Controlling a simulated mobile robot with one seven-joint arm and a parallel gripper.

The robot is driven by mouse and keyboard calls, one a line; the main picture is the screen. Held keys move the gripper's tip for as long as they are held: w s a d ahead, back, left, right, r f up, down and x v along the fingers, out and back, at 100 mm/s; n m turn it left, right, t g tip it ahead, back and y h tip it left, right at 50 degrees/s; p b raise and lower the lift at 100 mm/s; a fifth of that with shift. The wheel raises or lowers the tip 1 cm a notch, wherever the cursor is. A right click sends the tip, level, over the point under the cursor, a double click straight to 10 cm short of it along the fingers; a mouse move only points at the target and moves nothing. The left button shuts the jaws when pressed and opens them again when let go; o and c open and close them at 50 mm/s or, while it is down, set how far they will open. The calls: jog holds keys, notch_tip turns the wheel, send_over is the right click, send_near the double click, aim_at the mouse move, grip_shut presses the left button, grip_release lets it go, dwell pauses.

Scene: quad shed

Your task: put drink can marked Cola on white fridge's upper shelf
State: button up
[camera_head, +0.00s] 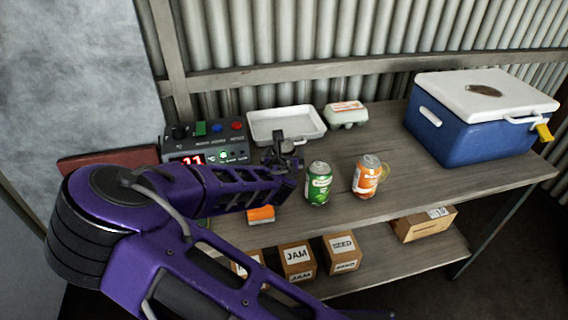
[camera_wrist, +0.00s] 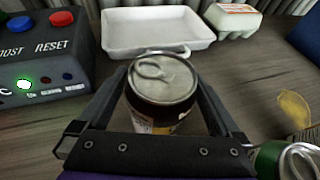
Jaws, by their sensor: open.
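A dark can (camera_wrist: 162,95) with a silver top stands upright between the two fingers of my gripper (camera_wrist: 163,78) in the wrist view. The fingers are apart on either side of it; I cannot tell whether either one touches it. Its label is mostly hidden and I cannot read it. In the head view my gripper (camera_head: 286,152) is over the workbench, and my arm hides the dark can there. I cannot make out a white fridge in either view.
On the bench (camera_head: 425,185) a green can (camera_head: 319,184) and an orange can (camera_head: 366,177) stand right of my gripper. Behind are a white tray (camera_head: 262,134) and an egg carton (camera_head: 346,115). A control box (camera_head: 205,150) is left, a blue cooler (camera_head: 470,130) right.

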jog(key=shift+w+f, duration=0.15)
jog(key=shift+w, duration=0.35)
grip_shut()
